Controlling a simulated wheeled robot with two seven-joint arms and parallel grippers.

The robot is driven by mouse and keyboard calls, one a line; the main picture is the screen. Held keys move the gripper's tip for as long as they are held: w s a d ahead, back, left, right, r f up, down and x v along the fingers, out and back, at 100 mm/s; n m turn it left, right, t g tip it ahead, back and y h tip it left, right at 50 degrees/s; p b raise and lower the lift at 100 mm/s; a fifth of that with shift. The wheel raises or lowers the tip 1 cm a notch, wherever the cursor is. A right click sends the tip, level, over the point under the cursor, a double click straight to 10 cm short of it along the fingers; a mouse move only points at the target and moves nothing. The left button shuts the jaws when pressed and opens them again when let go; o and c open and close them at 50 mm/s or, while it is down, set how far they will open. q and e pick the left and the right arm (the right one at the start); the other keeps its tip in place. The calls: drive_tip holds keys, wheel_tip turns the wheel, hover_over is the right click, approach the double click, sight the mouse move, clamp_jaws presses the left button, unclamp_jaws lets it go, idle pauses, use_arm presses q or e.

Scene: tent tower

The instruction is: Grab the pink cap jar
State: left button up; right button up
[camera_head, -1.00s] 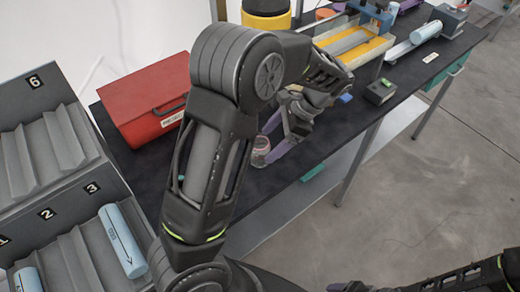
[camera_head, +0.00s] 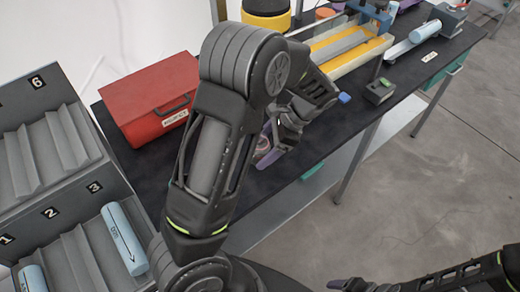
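A small clear jar with a pinkish tone (camera_head: 262,146) stands on the dark table top, mostly hidden behind my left arm. Its cap cannot be made out clearly. My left gripper (camera_head: 268,147) is right at the jar, with its purple-lined fingers spread apart and the jar showing between or just beyond them. I cannot tell whether the fingers touch it.
A red box (camera_head: 150,105) stands left of the jar. A grey rack (camera_head: 60,215) with blue cylinders is at the left. A small dark device (camera_head: 379,92) and a yellow-edged tray (camera_head: 345,52) lie farther right. The table's front edge is close to the gripper.

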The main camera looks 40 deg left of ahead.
sight(264, 139)
use_arm(q)
drive_tip(key=c, duration=1.3)
drive_tip(key=shift+r, duration=0.1)
wheel_tip(264, 139, up, 6)
drive_tip(key=shift+r+b, duration=0.1)
drive_tip(key=shift+b, duration=0.55)
wheel_tip(264, 139, up, 4)
drive_tip(key=shift+f+p, duration=0.15)
drive_tip(key=shift+p, duration=0.95)
drive_tip(key=shift+f, duration=0.1)
